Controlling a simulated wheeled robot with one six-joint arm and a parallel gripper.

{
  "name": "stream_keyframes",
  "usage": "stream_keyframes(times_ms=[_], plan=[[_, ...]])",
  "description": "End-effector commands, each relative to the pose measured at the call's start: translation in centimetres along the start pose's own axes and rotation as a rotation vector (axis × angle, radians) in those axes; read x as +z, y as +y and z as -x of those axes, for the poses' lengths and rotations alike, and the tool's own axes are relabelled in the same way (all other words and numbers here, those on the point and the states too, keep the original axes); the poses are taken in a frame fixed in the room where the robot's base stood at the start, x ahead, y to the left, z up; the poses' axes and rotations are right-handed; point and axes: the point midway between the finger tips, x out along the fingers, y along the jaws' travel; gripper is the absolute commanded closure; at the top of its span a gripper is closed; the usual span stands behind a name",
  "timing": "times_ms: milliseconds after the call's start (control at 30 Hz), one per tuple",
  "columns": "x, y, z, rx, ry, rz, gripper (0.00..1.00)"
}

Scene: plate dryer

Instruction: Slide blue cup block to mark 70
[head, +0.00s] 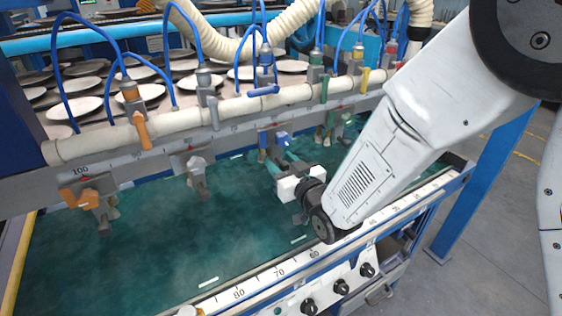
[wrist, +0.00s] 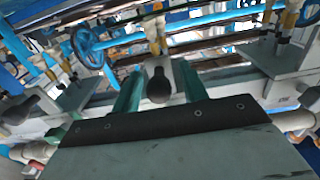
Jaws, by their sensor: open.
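The blue cup block (head: 284,139) sits on the grey rear rail, between a grey block on its left and a green one on its right. My gripper (head: 280,158) is just in front of and below it, with its teal fingers pointing toward the rail. The fingers are open. In the wrist view my gripper (wrist: 159,88) has a dark rounded knob (wrist: 158,85) showing between its fingers; I cannot tell whether the knob belongs to the blue block or whether anything touches. The rail scale (head: 80,172) reads 100 at the left; mark 70 on it is not legible.
An orange block (head: 80,197) and a grey block (head: 196,163) hang on the rail to the left, a green block (head: 325,131) to the right. A front scale (head: 278,273) shows 80, 70 and 60. Blue hoses and pipe valves stand above the rail. The green bed (head: 120,260) is mostly clear.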

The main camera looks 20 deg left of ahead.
Motion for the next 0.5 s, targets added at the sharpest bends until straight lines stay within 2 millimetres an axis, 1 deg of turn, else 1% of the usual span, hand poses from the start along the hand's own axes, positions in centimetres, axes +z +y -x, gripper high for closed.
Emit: stream_keyframes(times_ms=[100,367,400,467,500], plan=[[0.03,-0.03,-0.70,0.000,-0.001,0.000,0.57],[0.04,-0.03,-0.80,0.000,-0.002,0.000,0.57],[0.04,-0.03,-0.80,0.000,-0.002,0.000,0.68],[0.03,-0.02,-0.79,0.000,-0.001,0.000,0.84],[0.03,-0.02,-0.79,0.000,-0.001,0.000,0.96]])
